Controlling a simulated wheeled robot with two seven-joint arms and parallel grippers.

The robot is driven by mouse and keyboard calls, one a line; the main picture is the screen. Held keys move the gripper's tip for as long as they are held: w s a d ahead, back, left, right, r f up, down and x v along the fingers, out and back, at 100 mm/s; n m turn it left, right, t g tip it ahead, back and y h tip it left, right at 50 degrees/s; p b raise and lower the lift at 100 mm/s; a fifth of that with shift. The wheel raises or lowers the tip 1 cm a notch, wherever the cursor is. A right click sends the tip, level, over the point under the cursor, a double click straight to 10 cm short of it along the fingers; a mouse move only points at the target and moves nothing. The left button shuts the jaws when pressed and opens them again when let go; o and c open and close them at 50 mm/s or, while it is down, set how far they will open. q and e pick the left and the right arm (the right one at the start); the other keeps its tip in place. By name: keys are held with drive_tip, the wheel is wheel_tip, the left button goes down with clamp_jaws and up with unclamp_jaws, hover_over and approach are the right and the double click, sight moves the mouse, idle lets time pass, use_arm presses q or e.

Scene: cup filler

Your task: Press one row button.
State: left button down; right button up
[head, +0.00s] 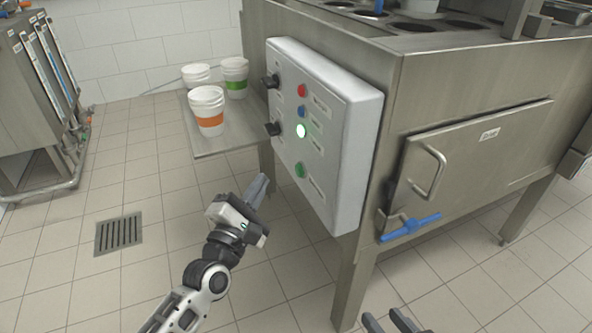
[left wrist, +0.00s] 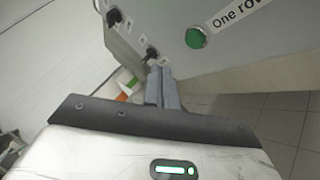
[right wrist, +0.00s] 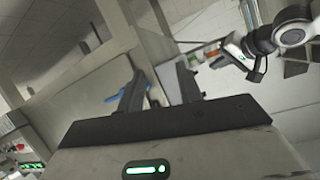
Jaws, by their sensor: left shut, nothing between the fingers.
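The grey control box (head: 345,150) carries a column of buttons: red (head: 301,90), blue (head: 302,111), a brightly lit pale green one (head: 301,130) and a green one (head: 299,170) lowest. In the left wrist view a green button (left wrist: 195,38) sits beside a label (left wrist: 236,14) whose visible text reads "One ro", cut off by the edge. My left gripper (head: 262,184) is shut and empty, below and left of the lowest button, apart from the panel. My right gripper (head: 390,320) is open and empty at the bottom edge; its spread fingers show in the right wrist view (right wrist: 160,80).
Two black knobs (head: 271,81) (head: 272,129) are on the box's left side. A steel machine with a door handle (head: 432,172) and blue valve lever (head: 411,227) is at right.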

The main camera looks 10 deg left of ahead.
use_arm(q)
drive_tip(key=shift+s+a, duration=0.1)
drive_tip(key=shift+a, duration=0.05)
drive_tip(key=s+d+f+m+g, duration=0.2)
drive_tip(key=s+m+g, duration=0.1)
drive_tip(key=s+m, duration=0.3)
drive_tip(key=s+d+f+m+g+h, duration=0.1)
drive_tip(key=s+d+f+m+g, duration=0.2)
drive_tip(key=s+m, duration=0.4)
drive_tip(key=s+d+f+m+g, duration=0.2)
drive_tip(key=s+m, duration=0.4)
drive_tip(key=m, duration=0.6)
drive_tip(key=shift+s+d+f+g+h, duration=0.3)
drive_tip(key=shift+s+f+g+h, duration=0.15)
drive_tip(key=shift+f, duration=0.3)
use_arm(e)
drive_tip(key=f, duration=0.2)
drive_tip(key=shift+d+f+g, duration=0.2)
drive_tip(key=shift+f+g, duration=0.1)
use_arm(q)
drive_tip(key=shift+w, duration=0.1)
